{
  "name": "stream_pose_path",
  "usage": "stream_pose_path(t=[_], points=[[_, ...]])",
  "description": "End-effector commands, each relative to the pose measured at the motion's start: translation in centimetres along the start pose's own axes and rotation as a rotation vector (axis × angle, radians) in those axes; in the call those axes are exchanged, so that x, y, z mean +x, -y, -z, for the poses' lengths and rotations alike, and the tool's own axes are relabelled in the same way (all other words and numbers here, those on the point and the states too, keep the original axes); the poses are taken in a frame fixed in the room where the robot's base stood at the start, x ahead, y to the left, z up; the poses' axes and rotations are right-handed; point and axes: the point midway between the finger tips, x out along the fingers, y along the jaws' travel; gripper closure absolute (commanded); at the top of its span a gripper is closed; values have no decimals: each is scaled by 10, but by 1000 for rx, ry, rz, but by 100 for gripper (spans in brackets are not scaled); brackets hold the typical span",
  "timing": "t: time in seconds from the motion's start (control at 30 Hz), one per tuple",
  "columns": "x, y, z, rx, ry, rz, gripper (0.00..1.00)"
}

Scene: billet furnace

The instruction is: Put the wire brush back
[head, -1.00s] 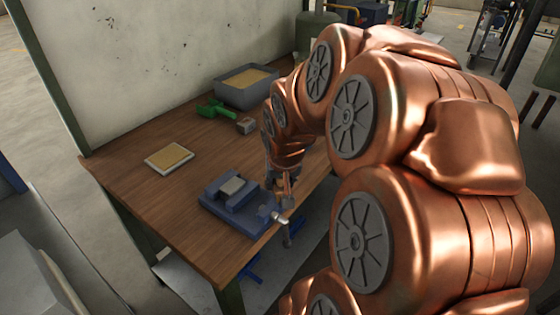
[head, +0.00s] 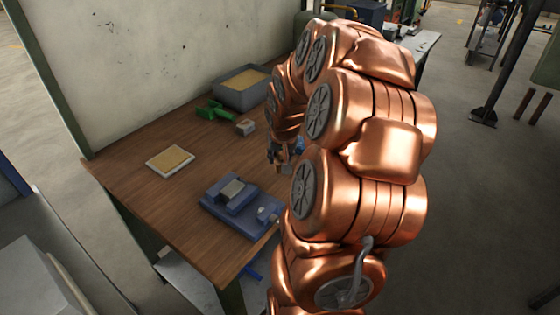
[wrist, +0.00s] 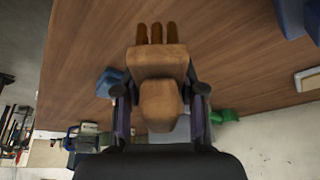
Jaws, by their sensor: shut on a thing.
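My gripper (wrist: 160,98) is shut on the wire brush (wrist: 157,65), a wooden-bodied piece with three brown tufts or prongs pointing up in the wrist view. One finger lies on each side of its body. In the head view, my gripper (head: 283,158) is above the right part of the wooden workbench (head: 135,195), beyond the blue vise (head: 240,208). The brush is small and mostly hidden by my arm there. I cannot tell from the head view how high it is above the bench.
A shallow tray with a tan pad (head: 170,160) lies at the bench's left. A grey bin with tan contents (head: 240,88), a green object (head: 216,111) and a small grey block (head: 245,127) stand near the wall. The middle of the bench is clear.

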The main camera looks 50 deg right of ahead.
Motion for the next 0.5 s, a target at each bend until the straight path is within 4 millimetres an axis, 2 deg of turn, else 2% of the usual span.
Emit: stream_pose_path(t=[0.17, 0.33, 0.5], points=[[4, -2, 7, 1, -1, -1, 93], [13, -2, 2, 0, 5, -2, 93], [30, -3, -6, 1, 5, -3, 93]])
